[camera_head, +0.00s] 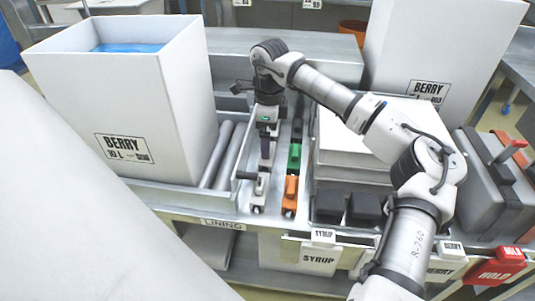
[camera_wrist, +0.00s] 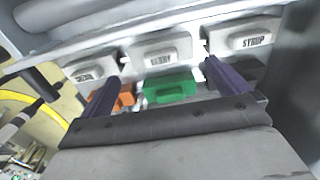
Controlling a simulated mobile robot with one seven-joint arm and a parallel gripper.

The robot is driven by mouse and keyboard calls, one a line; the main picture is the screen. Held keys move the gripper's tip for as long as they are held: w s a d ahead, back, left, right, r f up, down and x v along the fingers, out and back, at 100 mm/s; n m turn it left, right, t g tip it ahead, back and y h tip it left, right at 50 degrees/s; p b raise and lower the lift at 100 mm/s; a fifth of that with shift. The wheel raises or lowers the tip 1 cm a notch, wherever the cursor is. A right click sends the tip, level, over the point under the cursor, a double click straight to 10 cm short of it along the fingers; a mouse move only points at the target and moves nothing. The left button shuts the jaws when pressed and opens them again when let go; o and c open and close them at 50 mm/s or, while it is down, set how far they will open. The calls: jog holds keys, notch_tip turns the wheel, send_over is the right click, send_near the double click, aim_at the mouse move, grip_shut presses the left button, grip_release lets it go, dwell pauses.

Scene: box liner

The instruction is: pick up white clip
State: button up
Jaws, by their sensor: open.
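Several light-coloured clips stand in a row in the wrist view: one at left, a middle white clip (camera_wrist: 160,54) whose label appears to read BERRY, and a right white clip (camera_wrist: 243,38) labelled SYRUP. The nearest white clip (camera_head: 259,190) shows in the head view; the others are partly hidden by my gripper (camera_head: 266,147). In the wrist view my gripper (camera_wrist: 163,82) is open, its dark purple fingers on either side of the middle white clip and a green clip (camera_wrist: 170,87). Nothing is held. Contact with any clip cannot be told.
An orange clip (camera_head: 290,193) and a dark one lie in the row beside the white clips. A tall BERRY box (camera_head: 135,120) with a blue liner stands left, next to rollers (camera_head: 222,155). White panels (camera_head: 345,150) and dark blocks are right, with a grey case (camera_head: 500,180) beyond.

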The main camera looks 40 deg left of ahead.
jog(key=f, duration=0.4)
jog(key=shift+a+f, duration=0.3)
jog(key=c, duration=0.7)
